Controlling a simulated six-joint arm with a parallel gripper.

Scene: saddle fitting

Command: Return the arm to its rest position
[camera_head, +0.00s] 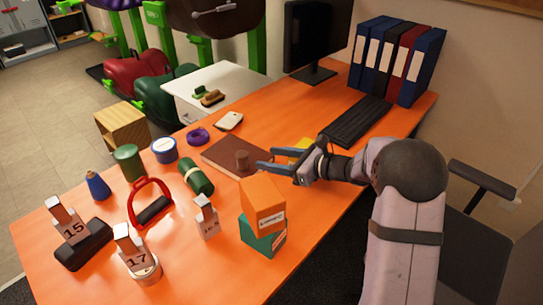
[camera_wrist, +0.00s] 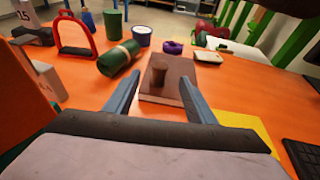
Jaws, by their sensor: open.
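My gripper (camera_head: 268,166) is open and empty above the orange table, on the right of the cluster of objects. In the wrist view its two blue-grey fingers (camera_wrist: 160,92) stand wide apart. Nothing is held. My arm reaches in from the right.
An orange box (camera_head: 262,203) on a teal box (camera_head: 263,238) stands close in front of my gripper. A green roll (camera_head: 195,178), a red stirrup-shaped frame (camera_head: 140,185) and numbered tags stand left. A keyboard (camera_head: 355,119), monitor and binders (camera_head: 398,60) are at the back right.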

